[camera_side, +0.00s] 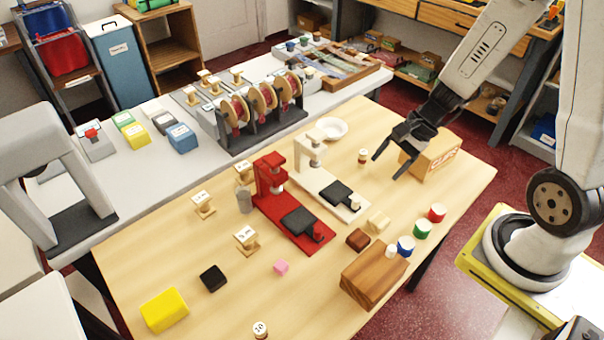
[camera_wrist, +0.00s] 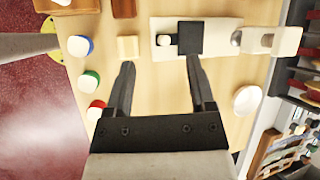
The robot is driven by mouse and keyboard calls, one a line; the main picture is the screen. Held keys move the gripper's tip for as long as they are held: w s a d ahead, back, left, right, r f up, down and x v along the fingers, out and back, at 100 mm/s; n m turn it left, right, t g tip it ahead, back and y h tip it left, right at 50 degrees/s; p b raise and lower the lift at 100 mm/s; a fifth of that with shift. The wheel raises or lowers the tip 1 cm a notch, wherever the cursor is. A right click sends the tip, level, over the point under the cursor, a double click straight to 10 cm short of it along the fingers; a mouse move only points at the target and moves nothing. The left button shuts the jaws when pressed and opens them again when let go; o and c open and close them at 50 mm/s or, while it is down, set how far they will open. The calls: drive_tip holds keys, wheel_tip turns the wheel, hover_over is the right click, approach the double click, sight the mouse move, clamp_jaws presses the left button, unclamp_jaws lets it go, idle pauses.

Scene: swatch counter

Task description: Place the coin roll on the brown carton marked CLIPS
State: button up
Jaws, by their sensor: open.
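The brown carton (camera_side: 432,155) stands at the table's right side, with orange lettering on its front too small to read surely. A small white-and-brown cylinder (camera_side: 363,157) stands upright near the white dish. A similar short cylinder (camera_side: 260,331) with dark marks on its white top stands at the front edge. I cannot tell surely which is the coin roll. My gripper (camera_side: 387,168) is open and empty above the table, left of the carton and right of the first cylinder. In the wrist view my gripper (camera_wrist: 160,63) has nothing between its fingers; neither carton nor those cylinders is visible there.
A red stand (camera_side: 290,208) and cream stand (camera_side: 328,183) occupy the middle. A wooden block (camera_side: 375,275) and red, green and blue-sided pots (camera_side: 437,213) line the right edge. A white dish (camera_side: 332,128) sits behind.

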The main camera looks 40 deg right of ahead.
drive_tip(key=a+r+n+h, duration=0.1)
drive_tip(key=n+h, duration=0.1)
drive_tip(key=n, duration=0.3)
drive_tip(key=a+r+n+h, duration=0.1)
drive_tip(key=n+h, duration=0.1)
drive_tip(key=n, duration=0.3)
drive_tip(key=s+a+r+n+h, duration=0.1)
drive_tip(key=r+n+h, duration=0.1)
drive_tip(key=n, duration=0.4)
drive_tip(key=shift+a, duration=0.2)
